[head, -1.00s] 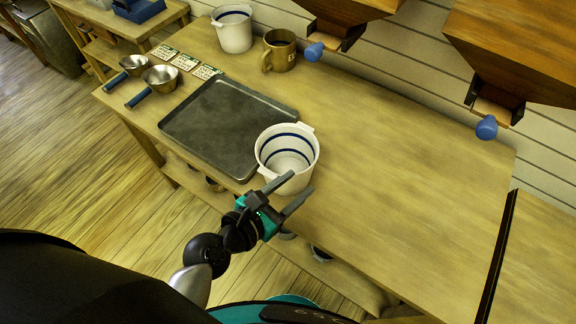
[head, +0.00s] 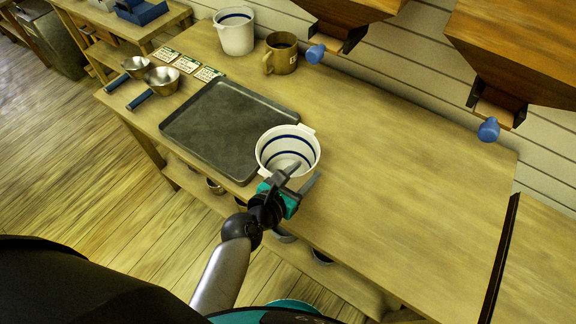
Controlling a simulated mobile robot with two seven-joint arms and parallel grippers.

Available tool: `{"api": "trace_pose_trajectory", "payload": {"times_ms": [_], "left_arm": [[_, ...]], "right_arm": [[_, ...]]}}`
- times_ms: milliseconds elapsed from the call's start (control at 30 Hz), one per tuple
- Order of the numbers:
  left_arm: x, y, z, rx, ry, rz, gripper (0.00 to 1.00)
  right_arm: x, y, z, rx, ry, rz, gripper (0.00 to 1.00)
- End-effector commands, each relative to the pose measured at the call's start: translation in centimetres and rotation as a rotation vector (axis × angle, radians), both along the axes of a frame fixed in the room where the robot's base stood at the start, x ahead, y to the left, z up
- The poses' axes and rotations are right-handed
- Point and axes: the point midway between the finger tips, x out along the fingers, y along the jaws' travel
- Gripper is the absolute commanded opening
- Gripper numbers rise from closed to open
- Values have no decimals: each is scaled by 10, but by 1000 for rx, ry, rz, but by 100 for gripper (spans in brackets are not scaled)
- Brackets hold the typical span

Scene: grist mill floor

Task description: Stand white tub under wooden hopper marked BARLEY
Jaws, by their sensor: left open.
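A white tub (head: 270,152) with blue bands inside stands upright on the wooden bench, at the right corner of the dark tray. My left gripper (head: 302,174) is open at the tub's near side. One finger overlaps the tub's near rim and the other lies beside its right wall; I cannot tell whether they touch it. A second white tub (head: 236,38) stands at the back left. Two wooden hoppers with blue-knobbed slides hang over the back edge, one at top centre (head: 352,10) and one at right (head: 520,55). No BARLEY mark is readable on either. My right gripper is not in view.
The dark tray (head: 215,135) lies left of the near tub. A brown mug (head: 283,60), small cards (head: 187,64) and two metal scoops (head: 162,78) are farther left. The bench (head: 420,190) right of the tub is clear, up to a dark strip (head: 498,260).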

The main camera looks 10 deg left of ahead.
Motion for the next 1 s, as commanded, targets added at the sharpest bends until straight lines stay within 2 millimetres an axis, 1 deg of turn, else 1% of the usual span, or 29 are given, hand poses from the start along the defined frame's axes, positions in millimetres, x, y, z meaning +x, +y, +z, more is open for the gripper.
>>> {"api": "trace_pose_trajectory", "payload": {"times_ms": [167, 300, 433, 533, 767, 867, 1000], "left_arm": [[12, -4, -6, 1, -3, -1, 50], [28, -9, -16, 2, -3, -2, 50], [40, -13, -22, 1, 0, 0, 50], [44, -14, -23, 2, -1, 0, 50], [45, -15, -23, 2, 0, 1, 50], [45, -15, -23, 2, 0, 1, 41], [45, -15, -23, 2, 0, 1, 26]], "right_arm": [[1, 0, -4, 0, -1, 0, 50], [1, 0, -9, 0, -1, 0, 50], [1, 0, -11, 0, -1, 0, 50], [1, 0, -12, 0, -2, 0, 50], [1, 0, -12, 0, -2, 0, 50], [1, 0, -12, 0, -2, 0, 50], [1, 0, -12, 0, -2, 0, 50]]}}
